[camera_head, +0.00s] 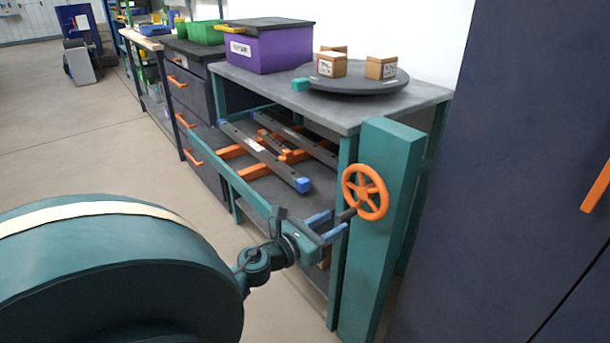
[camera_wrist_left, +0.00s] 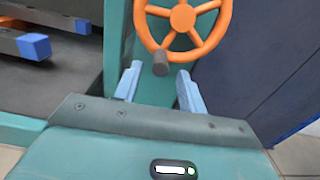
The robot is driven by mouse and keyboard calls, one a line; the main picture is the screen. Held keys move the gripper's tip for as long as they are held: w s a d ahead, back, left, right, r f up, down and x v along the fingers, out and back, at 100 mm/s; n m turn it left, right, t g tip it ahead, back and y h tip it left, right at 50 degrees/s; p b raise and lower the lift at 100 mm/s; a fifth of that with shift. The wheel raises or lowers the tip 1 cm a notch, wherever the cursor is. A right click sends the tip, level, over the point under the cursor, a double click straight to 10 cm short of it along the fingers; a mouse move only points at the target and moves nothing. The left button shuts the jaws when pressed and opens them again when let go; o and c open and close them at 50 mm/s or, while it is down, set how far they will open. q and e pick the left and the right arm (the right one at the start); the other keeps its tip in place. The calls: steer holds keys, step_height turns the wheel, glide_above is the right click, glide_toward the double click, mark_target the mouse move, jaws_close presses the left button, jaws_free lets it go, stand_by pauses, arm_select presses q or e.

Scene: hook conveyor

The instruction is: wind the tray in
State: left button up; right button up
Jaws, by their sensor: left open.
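An orange handwheel (camera_head: 378,201) is mounted on a teal post (camera_head: 379,250) at the right front of the workbench. The wheel (camera_wrist_left: 171,30) also shows at the top of the left wrist view. A dark crank knob (camera_wrist_left: 161,63) sticks out from its lower rim toward me. My left gripper (camera_head: 332,225) is open, with its blue fingers beside the knob. In the left wrist view the two fingers (camera_wrist_left: 157,88) stand apart with the knob between and just beyond their tips. I cannot tell whether they touch it. A dark flat round tray (camera_head: 345,81) lies on the benchtop. My right gripper is not in view.
Small boxes (camera_head: 381,67) stand on the round tray. A purple bin (camera_head: 268,48) sits on the benchtop (camera_head: 425,97). Dark blue-ended rails (camera_head: 270,158) and orange bars lie under the benchtop. A dark cabinet (camera_head: 510,150) stands close on the right.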

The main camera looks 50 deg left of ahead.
arm_select(q)
steer(key=s, duration=0.9)
steer(key=shift+s+a+b, duration=0.25)
steer(key=shift+a+b, duration=0.15)
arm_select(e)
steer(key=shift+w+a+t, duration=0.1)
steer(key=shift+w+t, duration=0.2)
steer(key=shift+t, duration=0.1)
